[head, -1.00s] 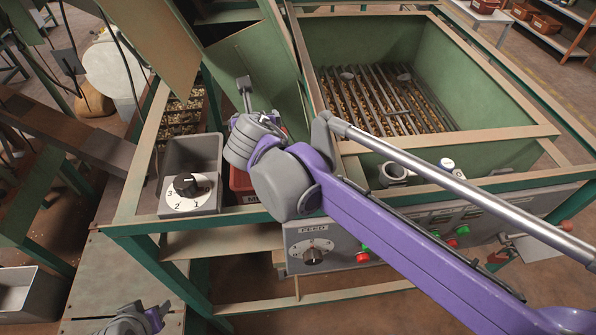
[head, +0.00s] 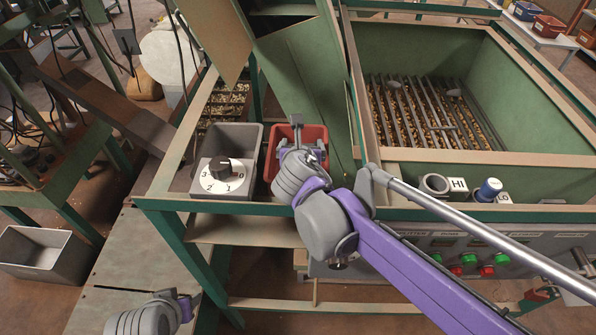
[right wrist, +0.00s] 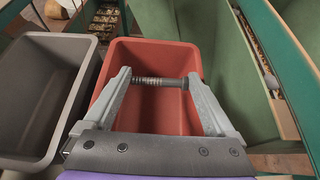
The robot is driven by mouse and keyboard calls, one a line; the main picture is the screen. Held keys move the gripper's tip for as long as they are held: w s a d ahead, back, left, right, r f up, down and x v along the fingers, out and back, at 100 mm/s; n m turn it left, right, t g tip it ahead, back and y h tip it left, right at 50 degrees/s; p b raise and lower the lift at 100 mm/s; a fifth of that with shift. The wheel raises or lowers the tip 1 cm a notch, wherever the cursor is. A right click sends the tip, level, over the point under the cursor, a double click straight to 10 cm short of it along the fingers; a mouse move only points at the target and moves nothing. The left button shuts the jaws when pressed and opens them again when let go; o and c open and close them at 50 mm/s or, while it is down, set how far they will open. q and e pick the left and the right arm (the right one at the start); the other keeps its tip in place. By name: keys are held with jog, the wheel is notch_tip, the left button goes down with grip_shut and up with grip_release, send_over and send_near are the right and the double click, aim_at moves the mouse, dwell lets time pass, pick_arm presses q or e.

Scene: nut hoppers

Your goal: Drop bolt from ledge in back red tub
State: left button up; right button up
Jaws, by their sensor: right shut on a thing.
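The red tub (head: 316,134) stands in the green frame beside a grey bin, and it fills the middle of the right wrist view (right wrist: 187,59). My right gripper (right wrist: 158,81) is shut on a dark bolt (right wrist: 150,82), which lies crosswise between the two fingertips. In the right wrist view the bolt shows over the tub's opening; its exact height there is hard to tell. In the head view my right gripper (head: 298,130) is over the tub and hides part of it. My left gripper (head: 185,307) is low at the left, its jaws unclear.
The grey bin (head: 253,140) with a dial plate (head: 222,177) in front adjoins the tub on the left. A green panel (head: 310,75) rises close on the right. A large green hopper (head: 455,60) with a bar grate stands farther right. Small items sit on its front ledge.

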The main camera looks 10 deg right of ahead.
jog(key=shift+w, duration=0.1)
jog(key=o, duration=1)
jog(key=shift+o, duration=0.2)
jog(key=v, duration=1.1)
jog(key=shift+w, duration=0.1)
